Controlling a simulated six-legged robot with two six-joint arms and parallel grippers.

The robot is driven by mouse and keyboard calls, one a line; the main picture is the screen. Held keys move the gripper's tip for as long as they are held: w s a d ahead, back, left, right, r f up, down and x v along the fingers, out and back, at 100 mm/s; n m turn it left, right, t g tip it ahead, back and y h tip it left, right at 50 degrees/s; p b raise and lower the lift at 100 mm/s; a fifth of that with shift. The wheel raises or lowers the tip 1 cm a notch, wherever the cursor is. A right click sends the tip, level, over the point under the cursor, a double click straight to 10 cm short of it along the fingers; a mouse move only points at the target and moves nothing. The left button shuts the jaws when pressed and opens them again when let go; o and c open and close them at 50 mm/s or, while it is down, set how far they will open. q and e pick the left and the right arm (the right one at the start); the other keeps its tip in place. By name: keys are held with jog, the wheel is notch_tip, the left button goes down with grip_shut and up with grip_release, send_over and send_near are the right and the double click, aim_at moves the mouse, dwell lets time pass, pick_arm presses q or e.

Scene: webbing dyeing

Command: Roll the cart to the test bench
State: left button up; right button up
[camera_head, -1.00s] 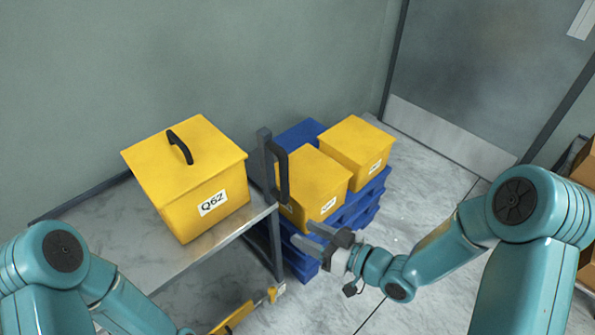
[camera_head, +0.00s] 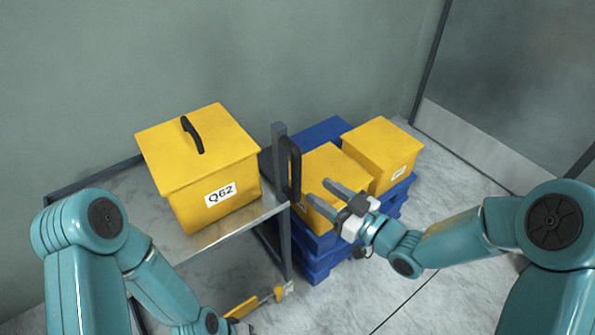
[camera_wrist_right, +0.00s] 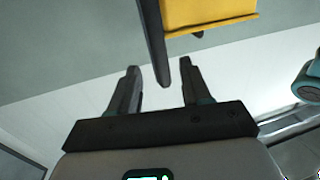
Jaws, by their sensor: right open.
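The cart has a grey metal top (camera_head: 215,235) and a post at its right end with a black upright handle (camera_head: 294,172). A yellow lidded box (camera_head: 200,165) labelled Q62 stands on the top. My right gripper (camera_head: 317,192) is open and empty, with its fingers pointing left towards the handle, just right of it. In the right wrist view the gripper (camera_wrist_right: 160,68) has a dark bar (camera_wrist_right: 152,42) beyond and between its fingertips, apart from them. No test bench shows.
Blue pallets (camera_head: 325,262) with two yellow boxes (camera_head: 382,155) stand right behind the handle end. A grey wall (camera_head: 80,90) runs behind the cart. A door (camera_head: 505,80) is at the back right. Pale floor (camera_head: 440,285) is clear at the right. Yellow parts (camera_head: 242,308) show low on the cart.

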aim_at(300, 177)
jog(key=x, duration=0.9)
jog(key=shift+d+p, duration=0.1)
jog(key=shift+p, duration=0.3)
grip_shut()
